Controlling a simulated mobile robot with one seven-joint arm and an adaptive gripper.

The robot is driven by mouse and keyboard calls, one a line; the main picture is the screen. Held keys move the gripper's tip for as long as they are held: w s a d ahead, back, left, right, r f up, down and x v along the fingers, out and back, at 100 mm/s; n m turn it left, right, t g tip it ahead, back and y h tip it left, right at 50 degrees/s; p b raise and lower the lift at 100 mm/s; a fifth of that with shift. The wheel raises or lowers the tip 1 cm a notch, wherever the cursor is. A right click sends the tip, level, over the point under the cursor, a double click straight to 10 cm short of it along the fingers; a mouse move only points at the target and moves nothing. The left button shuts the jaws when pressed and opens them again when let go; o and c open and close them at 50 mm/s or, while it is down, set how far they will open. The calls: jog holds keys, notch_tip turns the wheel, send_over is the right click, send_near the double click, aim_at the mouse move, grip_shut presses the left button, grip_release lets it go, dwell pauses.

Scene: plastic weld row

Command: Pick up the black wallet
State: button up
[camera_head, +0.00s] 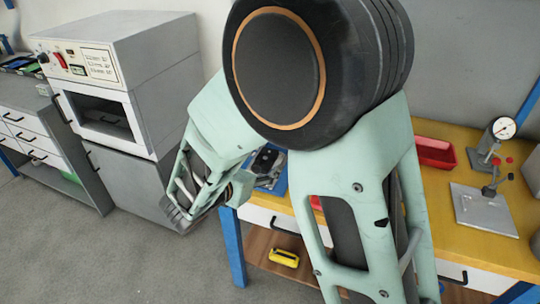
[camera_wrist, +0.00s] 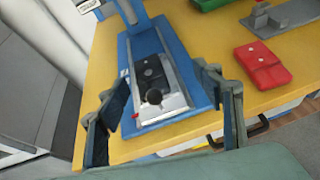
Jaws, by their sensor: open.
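I cannot make out a black wallet for certain in either view. A dark flat piece (camera_wrist: 150,70) with small round marks and a black knob sits in the metal frame of a blue fixture (camera_wrist: 182,62) on the yellow bench. I cannot tell whether it is part of the fixture. My gripper (camera_wrist: 163,82) is open, with its fingers apart on either side of the fixture's near end in the wrist view. Nothing shows held between them. In the head view my arm covers much of the bench and part of the blue fixture (camera_head: 281,183).
On the yellow bench (camera_head: 455,200) are a red tray (camera_head: 435,152), a dial gauge stand (camera_head: 492,140) and a metal plate (camera_head: 482,208). A red block (camera_wrist: 262,65) lies right of the fixture. A grey oven (camera_head: 120,80) stands left. A yellow object (camera_head: 284,258) lies on the lower shelf.

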aim_at(265, 159)
jog(key=a+f+n, duration=0.1)
jog(key=a+f+n+y, duration=0.1)
jog(key=shift+s+a+t, duration=0.3)
jog(key=shift+s, duration=0.05)
jog(key=x, duration=0.5)
jog(key=shift+w+a+b, duration=0.1)
jog(key=shift+b, duration=0.3)
jog(key=x, duration=0.5)
jog(key=shift+w+d, duration=0.1)
jog(key=shift+d, duration=0.15)
jog(key=c, duration=1.3)
jog(key=shift+c, duration=0.2)
